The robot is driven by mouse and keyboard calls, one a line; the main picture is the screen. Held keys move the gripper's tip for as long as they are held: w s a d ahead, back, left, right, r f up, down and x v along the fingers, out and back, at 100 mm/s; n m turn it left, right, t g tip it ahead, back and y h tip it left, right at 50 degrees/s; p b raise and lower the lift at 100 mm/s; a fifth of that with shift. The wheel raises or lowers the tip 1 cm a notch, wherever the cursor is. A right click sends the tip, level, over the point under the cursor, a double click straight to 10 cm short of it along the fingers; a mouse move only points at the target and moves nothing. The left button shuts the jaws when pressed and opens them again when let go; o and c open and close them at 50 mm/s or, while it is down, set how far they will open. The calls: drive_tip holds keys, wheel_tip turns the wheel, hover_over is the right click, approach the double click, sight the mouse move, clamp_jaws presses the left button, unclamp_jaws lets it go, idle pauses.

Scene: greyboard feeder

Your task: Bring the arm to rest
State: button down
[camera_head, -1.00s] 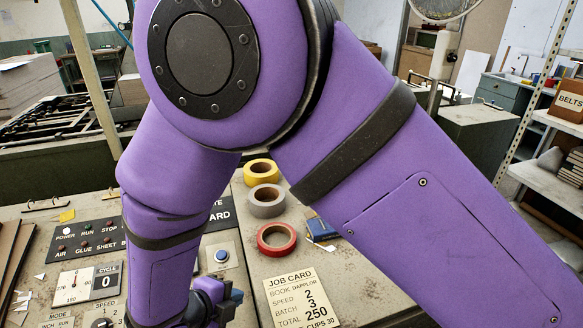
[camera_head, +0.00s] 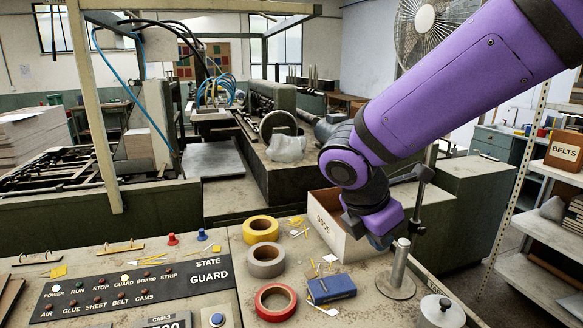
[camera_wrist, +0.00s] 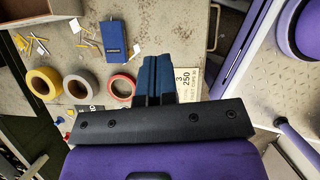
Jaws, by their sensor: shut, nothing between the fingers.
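My purple arm (camera_head: 450,95) reaches in from the upper right of the head view and bends down at the wrist, above the right part of the bench. My gripper (camera_wrist: 156,78) shows in the wrist view as two dark blue fingers side by side, closed together with nothing between them. In the head view the fingers are mostly hidden by the purple wrist (camera_head: 378,215), near a white box (camera_head: 328,225) and a metal post (camera_head: 399,265). The fingers cover part of a job card (camera_wrist: 187,82) in the wrist view.
The feeder machine stands behind. A shelf (camera_head: 545,230) stands at right.

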drive_tip(key=s+d+r+m+t+y, duration=0.1)
drive_tip(key=s+d+r+m+y, duration=0.1)
drive_tip(key=s+d+r+m, duration=0.2)
drive_tip(key=s+d+r+m+t+y, duration=0.2)
drive_tip(key=s+d+r+m, duration=0.3)
drive_tip(key=s+d+m, duration=0.5)
drive_tip(key=d+m, duration=0.1)
drive_tip(key=m, duration=0.7)
drive_tip(key=shift+r+m+y, duration=0.25)
drive_tip(key=shift+m+y, duration=0.05)
drive_tip(key=shift+m, duration=0.1)
